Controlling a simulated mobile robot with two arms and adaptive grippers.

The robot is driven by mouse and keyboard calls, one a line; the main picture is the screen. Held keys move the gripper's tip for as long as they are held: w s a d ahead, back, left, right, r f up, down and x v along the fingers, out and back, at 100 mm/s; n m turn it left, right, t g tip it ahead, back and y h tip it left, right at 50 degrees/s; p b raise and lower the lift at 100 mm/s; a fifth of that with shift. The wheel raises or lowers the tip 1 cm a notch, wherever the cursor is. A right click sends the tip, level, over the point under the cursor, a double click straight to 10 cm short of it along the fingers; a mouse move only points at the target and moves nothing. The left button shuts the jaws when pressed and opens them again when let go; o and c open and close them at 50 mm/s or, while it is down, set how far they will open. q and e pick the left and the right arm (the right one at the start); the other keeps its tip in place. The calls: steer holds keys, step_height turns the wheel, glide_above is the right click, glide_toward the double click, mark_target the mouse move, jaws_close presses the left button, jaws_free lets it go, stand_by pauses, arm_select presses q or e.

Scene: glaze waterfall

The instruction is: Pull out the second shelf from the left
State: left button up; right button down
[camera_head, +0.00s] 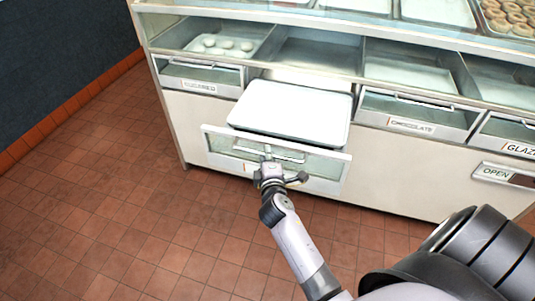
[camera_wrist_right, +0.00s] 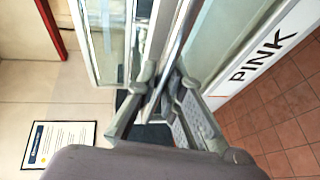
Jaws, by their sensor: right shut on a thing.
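The second shelf from the left (camera_head: 333,166) stands pulled out from the display case, with a glass-panelled front. A white tray (camera_head: 290,108) shows in the opened part and looks empty. My right gripper (camera_head: 268,160) is at the left part of the shelf's front handle (camera_head: 288,156) and is shut on it. In the right wrist view the fingers (camera_wrist_right: 160,92) close around the handle bar (camera_wrist_right: 178,45), beside a label reading PINK (camera_wrist_right: 262,62). My left gripper is not in view.
The neighbouring shelves, the left one (camera_head: 200,88) and the chocolate one (camera_head: 408,127), are shut. Donuts (camera_head: 510,16) lie at the upper right of the case. The tiled floor (camera_head: 130,210) in front is clear. A framed notice (camera_wrist_right: 58,144) hangs on the wall.

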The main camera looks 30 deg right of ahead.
steer(key=c, duration=1.7)
jaws_free()
steer(key=v, duration=0.7)
steer(key=shift+s+a, duration=0.1)
steer(key=shift+s, duration=0.15)
steer(key=s+a+f+m+g+y, duration=0.1)
steer(key=s+a+f+g+y, duration=0.2)
steer(key=f, duration=0.8)
steer(key=s+a+f+m+g+y, duration=0.1)
steer(key=s+a+f, duration=0.25)
steer(key=f, duration=0.65)
steer(key=s+a+f+m+g+y, duration=0.1)
steer(key=s+a+f+g+y, duration=0.2)
steer(key=f, duration=0.8)
steer(key=s+d+f+m+g, duration=0.1)
steer(key=s+f, duration=0.4)
steer(key=s, duration=0.5)
steer(key=s+d+f+m+g, duration=0.1)
steer(key=s+f+m+g, duration=0.2)
steer(key=s+f, duration=0.3)
steer(key=s+d+f+m+g, duration=0.1)
steer(key=s+f, duration=0.5)
steer(key=s, duration=1)
steer(key=shift+s+d+f+m+g, duration=0.15)
steer(key=shift+d+f+m+g, duration=0.1)
steer(key=shift+m+g, duration=0.4)
